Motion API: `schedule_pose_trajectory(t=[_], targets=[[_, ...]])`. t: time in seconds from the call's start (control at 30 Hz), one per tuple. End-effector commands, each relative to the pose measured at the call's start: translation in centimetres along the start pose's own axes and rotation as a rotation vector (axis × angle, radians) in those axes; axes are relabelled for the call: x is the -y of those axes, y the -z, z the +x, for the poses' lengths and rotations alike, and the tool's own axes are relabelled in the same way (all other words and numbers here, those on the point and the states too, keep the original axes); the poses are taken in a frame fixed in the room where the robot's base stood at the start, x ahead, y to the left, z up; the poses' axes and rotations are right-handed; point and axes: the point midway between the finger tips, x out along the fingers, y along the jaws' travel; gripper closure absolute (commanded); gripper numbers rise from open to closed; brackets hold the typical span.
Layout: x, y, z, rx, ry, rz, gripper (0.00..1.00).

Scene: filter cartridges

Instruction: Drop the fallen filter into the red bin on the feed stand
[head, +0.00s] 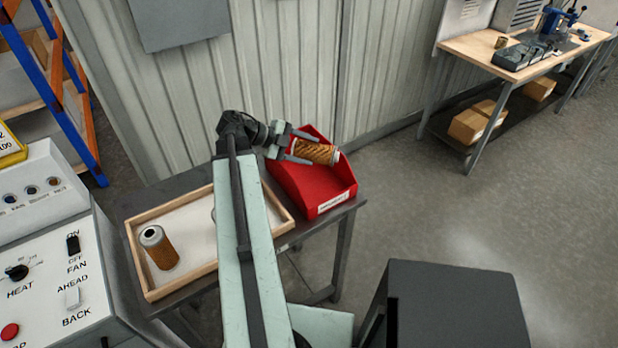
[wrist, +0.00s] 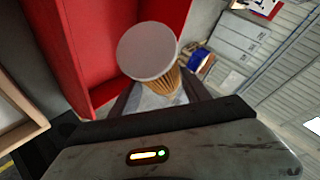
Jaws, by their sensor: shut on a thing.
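A filter cartridge (head: 314,152) with brown pleats and a pale end cap is held sideways over the red bin (head: 318,190). My gripper (head: 301,148) is shut on it, with one finger on each side. In the wrist view the filter's grey end cap (wrist: 148,50) faces the camera, and its pleats (wrist: 166,84) show below. The red bin (wrist: 82,60) is at the left of the wrist view. In the head view the bin stands at the right end of the dark feed stand (head: 332,219); its sloping inside looks empty where visible.
A control panel (head: 45,262) is at the left. A ribbed wall (head: 290,65) is behind. A workbench (head: 480,48) stands far right, with open floor before it.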

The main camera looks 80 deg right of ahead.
Motion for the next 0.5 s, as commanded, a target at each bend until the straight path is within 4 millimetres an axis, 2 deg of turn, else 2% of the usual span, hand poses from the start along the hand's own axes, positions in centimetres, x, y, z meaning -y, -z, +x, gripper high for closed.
schedule_pose_trajectory(t=[0.07, 0.33, 0.37, 0.43, 0.5], targets=[[-0.8, -0.62, 0.68, -0.001, 0.0, 0.0, 0.89], [-0.67, -0.52, 0.64, -0.001, 0.0, 0.001, 0.89], [-0.67, -0.52, 0.64, -0.001, 0.0, 0.001, 0.39], [-0.67, -0.51, 0.65, -0.001, -0.001, 0.001, 0.2], [-0.67, -0.51, 0.65, -0.001, -0.001, 0.001, 0.19]])
